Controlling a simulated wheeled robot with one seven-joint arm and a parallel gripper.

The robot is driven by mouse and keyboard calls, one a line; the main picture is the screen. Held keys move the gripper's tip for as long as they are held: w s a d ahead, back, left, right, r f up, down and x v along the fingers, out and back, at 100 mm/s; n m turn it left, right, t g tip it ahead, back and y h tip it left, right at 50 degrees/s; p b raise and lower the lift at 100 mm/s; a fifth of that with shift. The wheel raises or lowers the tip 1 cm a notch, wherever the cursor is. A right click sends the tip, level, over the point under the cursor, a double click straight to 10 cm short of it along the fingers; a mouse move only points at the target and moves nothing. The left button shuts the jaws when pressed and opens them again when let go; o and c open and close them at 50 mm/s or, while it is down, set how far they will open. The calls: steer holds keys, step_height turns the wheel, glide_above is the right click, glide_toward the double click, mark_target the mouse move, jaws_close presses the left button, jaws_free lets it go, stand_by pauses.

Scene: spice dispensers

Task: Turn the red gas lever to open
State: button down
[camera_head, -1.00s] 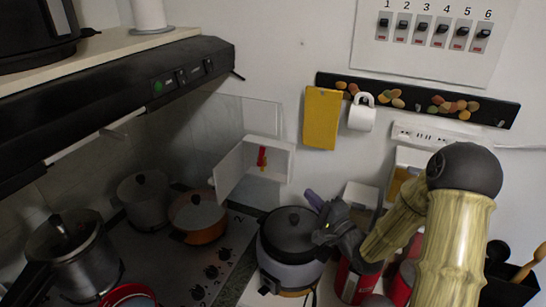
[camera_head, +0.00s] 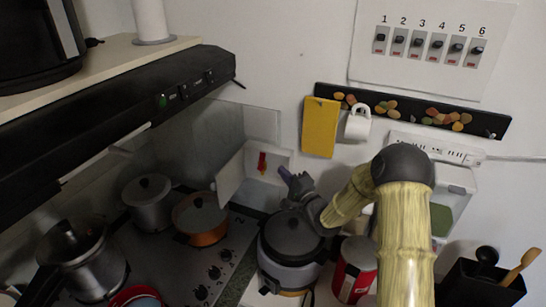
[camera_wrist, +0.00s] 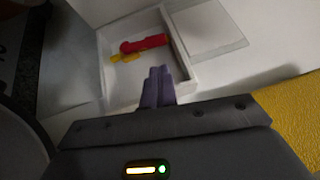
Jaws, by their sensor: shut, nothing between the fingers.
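The red gas lever (camera_head: 262,162) sits inside a small white wall box (camera_head: 281,157) whose door (camera_head: 231,174) stands open to the left. In the wrist view the red lever (camera_wrist: 145,43) lies across a yellow pipe fitting (camera_wrist: 122,57) in the box (camera_wrist: 180,71). My gripper (camera_head: 283,171) is just right of the box's lower right corner. In the wrist view its purple fingers (camera_wrist: 158,74) are together and empty, at the near edge of the box and apart from the lever.
A rice cooker (camera_head: 291,238) stands below my gripper. An orange pot (camera_head: 201,218) and a grey pot (camera_head: 147,203) are on the stove to the left. A yellow board (camera_head: 320,127) and a white mug (camera_head: 358,123) hang at upper right. A red can (camera_head: 353,270) stands right of the cooker.

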mark_target(262, 160)
steer(key=p+x, duration=0.2)
steer(key=x, duration=0.5)
steer(key=shift+d, duration=0.1)
